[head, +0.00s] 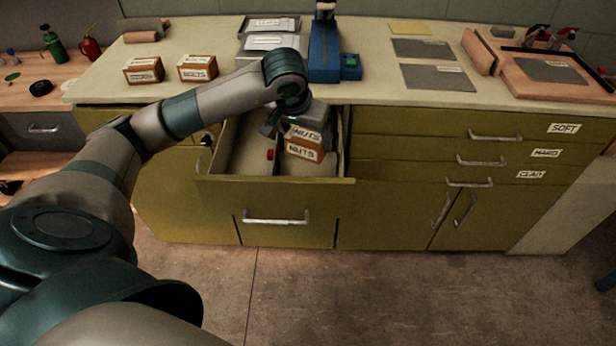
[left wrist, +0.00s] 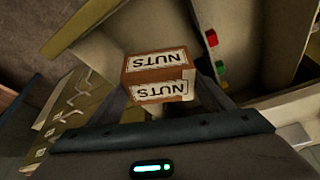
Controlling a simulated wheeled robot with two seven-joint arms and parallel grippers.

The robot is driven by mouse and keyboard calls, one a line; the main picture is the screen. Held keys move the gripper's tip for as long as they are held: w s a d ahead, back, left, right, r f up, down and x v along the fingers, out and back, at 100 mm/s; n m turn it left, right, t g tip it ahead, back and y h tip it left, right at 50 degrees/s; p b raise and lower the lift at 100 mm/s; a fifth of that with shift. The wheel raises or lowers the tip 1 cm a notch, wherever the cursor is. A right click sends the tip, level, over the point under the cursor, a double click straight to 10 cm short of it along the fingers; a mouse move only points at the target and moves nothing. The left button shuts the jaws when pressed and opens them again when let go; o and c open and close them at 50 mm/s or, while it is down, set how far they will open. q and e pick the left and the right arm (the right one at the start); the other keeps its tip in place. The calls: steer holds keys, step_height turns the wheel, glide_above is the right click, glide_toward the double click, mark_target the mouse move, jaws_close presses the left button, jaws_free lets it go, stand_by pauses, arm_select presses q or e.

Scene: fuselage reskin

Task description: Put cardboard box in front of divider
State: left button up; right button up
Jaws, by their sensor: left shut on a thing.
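The cardboard box (head: 302,148) is brown with white NUTS labels on its top and front. My left gripper (head: 300,128) is shut on it, and the box also shows between the fingers in the left wrist view (left wrist: 158,74). The box is over the right part of the open drawer (head: 275,189). A thin divider (head: 278,158) runs front to back in the drawer, just left of the box. I cannot tell whether the box touches the drawer floor. My right gripper is not in view.
Boxes labelled BOLTS (head: 198,68) and another small labelled box (head: 143,70) stand on the worktop. A small red thing (head: 270,155) lies in the drawer's left part; red and green bits show in the wrist view (left wrist: 212,38). A blue machine (head: 325,52) stands behind the drawer.

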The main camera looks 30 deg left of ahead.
mark_target(307, 155)
arm_select(q)
step_height(307, 155, down, 5)
steer(key=shift+f+p, duration=0.2)
steer(key=shift+p, duration=0.25)
steer(key=shift+f, duration=0.15)
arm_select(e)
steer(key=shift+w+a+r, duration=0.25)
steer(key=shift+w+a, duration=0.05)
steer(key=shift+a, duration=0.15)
arm_select(q)
steer(key=shift+f, duration=0.1)
